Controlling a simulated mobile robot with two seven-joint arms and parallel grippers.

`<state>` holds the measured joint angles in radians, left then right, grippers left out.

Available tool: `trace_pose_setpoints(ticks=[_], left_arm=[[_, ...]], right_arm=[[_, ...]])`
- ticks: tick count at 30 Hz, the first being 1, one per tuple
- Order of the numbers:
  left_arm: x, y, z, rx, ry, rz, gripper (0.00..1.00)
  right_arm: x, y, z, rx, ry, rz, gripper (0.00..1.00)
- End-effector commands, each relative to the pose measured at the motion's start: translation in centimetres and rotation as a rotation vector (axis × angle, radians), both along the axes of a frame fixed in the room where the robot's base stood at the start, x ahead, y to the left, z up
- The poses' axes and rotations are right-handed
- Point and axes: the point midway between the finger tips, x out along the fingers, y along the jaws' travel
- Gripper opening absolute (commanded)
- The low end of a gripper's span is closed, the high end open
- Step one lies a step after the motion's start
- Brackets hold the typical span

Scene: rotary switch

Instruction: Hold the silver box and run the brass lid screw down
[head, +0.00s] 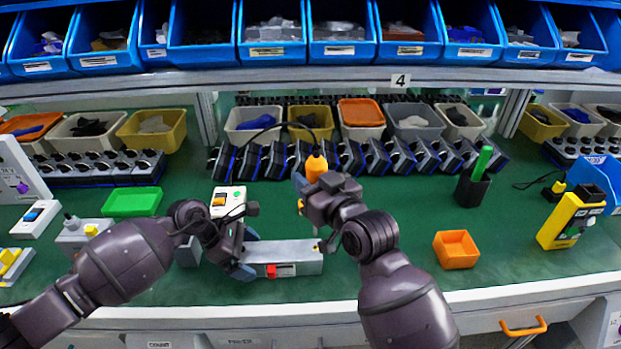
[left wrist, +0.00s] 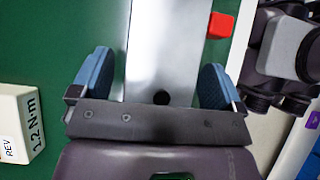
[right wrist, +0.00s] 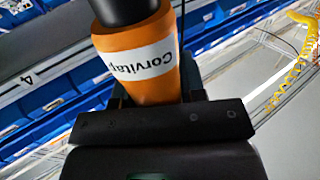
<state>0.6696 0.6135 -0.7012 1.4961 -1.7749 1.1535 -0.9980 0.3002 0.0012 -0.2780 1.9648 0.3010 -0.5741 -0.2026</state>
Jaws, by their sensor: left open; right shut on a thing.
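The silver box (head: 297,250) lies on the green bench top, with a red part (head: 271,271) on its front face. A small brass-coloured spot, perhaps the lid screw (head: 317,247), shows at its right end. My left gripper (head: 243,258) is open at the box's left end; in the left wrist view its blue fingers stand on either side of the box (left wrist: 165,50). My right gripper (head: 312,183) is shut on an orange driver (head: 316,167), also seen in the right wrist view (right wrist: 145,70). The driver's lower end is hidden behind my right gripper and arm.
A white device (head: 228,201) stands behind the box's left end. An empty orange bin (head: 456,249) sits to the right, and a black cup (head: 472,190) behind it. A green tray (head: 132,202) lies to the left. The bench right of my right arm is mostly clear.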

Motion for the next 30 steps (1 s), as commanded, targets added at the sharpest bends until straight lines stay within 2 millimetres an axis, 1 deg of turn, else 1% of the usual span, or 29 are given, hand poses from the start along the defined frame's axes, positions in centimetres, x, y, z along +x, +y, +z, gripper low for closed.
trace_pose_setpoints(ticks=[5,8,15,21,25,30], left_arm=[[0.1,0.8,0.9,0.002,-0.002,0.002,0.93],[0.1,1.7,2.1,0.002,-0.004,0.000,0.93],[0.1,4.6,5.7,0.002,-0.002,0.002,0.93],[0.1,6.4,8.1,0.002,-0.002,0.001,0.93],[0.0,7.1,9.0,0.001,-0.001,0.000,0.93],[0.0,7.4,9.4,0.000,0.000,0.000,0.93]], right_arm=[[0.0,0.0,0.2,0.002,-0.003,0.000,0.00],[0.0,0.0,0.2,0.002,-0.003,0.000,0.00],[0.0,0.0,0.2,0.002,-0.003,0.000,0.00],[0.0,0.0,0.2,0.002,-0.003,0.000,0.00],[0.0,0.0,0.2,0.002,-0.003,0.000,0.00],[0.0,0.0,0.1,0.002,-0.003,0.000,0.00]])
